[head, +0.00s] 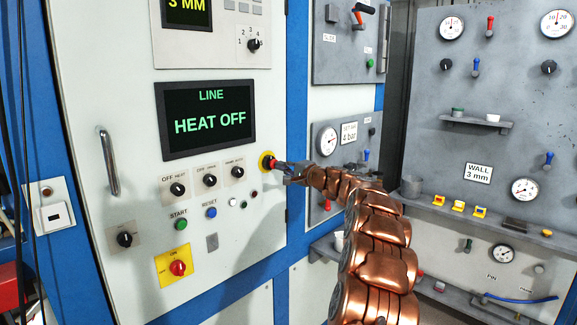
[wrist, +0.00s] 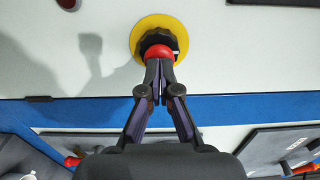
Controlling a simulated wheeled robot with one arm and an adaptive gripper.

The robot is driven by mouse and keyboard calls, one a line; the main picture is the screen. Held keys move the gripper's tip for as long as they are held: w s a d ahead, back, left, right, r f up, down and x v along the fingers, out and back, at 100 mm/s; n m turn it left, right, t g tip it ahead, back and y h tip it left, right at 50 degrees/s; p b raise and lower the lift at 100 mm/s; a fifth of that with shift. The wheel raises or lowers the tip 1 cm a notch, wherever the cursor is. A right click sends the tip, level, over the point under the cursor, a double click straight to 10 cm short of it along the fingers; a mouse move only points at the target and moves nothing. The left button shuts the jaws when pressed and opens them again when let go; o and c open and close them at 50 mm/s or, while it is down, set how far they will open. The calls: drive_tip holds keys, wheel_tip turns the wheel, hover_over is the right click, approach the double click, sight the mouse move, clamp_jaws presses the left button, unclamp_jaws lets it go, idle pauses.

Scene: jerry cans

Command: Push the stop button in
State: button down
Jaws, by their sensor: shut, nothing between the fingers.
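The stop button (head: 264,160) is a red cap on a round yellow plate, at the right side of the white panel in the head view. In the wrist view its red cap (wrist: 159,51) stands in front of a dark fluted collar on the yellow disc (wrist: 138,37). My gripper (head: 274,165) points at the button from the right. In the wrist view my gripper (wrist: 158,68) is shut and empty, its fingertips right at the red cap and seeming to touch it. The fingertips hide part of the cap; how far it is pressed cannot be told.
A screen (head: 210,118) reading "LINE HEAT OFF" sits above left of the button. Black knobs (head: 210,180) lie left of it, with green and blue buttons below. A yellow-plated red switch (head: 177,267) is lower left. Grey gauge panels and shelves stand at the right.

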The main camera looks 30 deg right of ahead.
drive_tip(key=shift+w+a, duration=0.1)
drive_tip(key=shift+w, duration=0.1)
idle(0.3)
drive_tip(key=shift+x, duration=0.9)
drive_tip(key=shift+a+r, duration=0.1)
drive_tip(key=shift+a, duration=0.05)
drive_tip(key=b+v, duration=0.5)
drive_tip(key=v, duration=0.9)
drive_tip(key=shift+d+b, duration=0.35)
drive_tip(key=shift+b, duration=0.05)
